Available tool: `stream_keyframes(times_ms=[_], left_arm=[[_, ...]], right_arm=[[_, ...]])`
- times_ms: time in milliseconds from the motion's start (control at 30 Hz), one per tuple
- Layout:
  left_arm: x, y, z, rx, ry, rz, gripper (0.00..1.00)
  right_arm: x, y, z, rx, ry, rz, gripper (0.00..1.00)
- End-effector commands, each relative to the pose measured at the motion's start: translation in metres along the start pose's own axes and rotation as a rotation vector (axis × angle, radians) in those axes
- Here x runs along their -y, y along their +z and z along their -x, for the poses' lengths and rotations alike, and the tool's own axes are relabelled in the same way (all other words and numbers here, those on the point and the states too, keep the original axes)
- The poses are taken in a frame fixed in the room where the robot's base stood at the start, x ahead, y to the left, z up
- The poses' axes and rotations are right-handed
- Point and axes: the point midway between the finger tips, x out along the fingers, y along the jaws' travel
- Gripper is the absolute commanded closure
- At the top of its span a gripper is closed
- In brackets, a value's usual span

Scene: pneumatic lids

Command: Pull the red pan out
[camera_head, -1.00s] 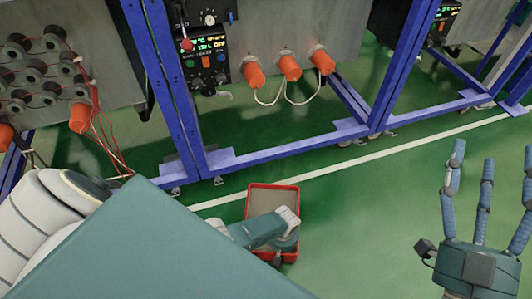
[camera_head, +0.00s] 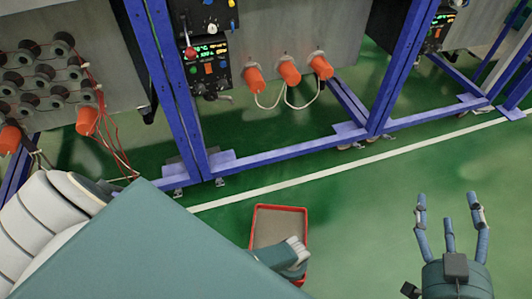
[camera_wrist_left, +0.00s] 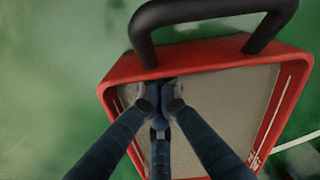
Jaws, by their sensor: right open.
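The red pan (camera_head: 305,236) is a shallow tray with a red rim and grey inside. It lies on the green floor, clear of the blue frame and on my side of the white line. In the left wrist view its red wall (camera_wrist_left: 205,60) and dark handle (camera_wrist_left: 148,50) show large. My left gripper (camera_head: 300,250) is at the pan, its lower part hidden by my arm. In the left wrist view its fingertips (camera_wrist_left: 160,100) are close together over the grey inside, by the wall below the handle; a grip is unclear. My right gripper (camera_head: 448,212) is open and empty, right of the pan.
A blue metal frame (camera_head: 290,150) with grey panels, a control box (camera_head: 209,65) and orange plugs (camera_head: 290,72) stands behind the pan. Red wires (camera_head: 112,145) hang at the left. The green floor between pan and right gripper is clear.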

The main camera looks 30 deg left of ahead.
Motion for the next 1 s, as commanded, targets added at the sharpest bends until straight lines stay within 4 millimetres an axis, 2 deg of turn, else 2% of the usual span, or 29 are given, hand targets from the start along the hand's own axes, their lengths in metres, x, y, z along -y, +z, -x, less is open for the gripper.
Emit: stream_keyframes(times_ms=[267,467,1000], left_arm=[[-0.001,-0.001,0.003,-0.001,0.002,0.0,1.0],[-0.002,-0.001,0.019,-0.001,0.005,0.001,1.0],[0.0,0.0,0.098,0.001,0.002,0.001,1.0]], right_arm=[[0.0,0.0,0.0,-0.001,0.0,0.0,0.34],[0.0,-0.001,0.0,-0.001,0.0,0.0,0.34],[0.0,0.0,0.0,-0.001,0.0,0.0,0.34]])
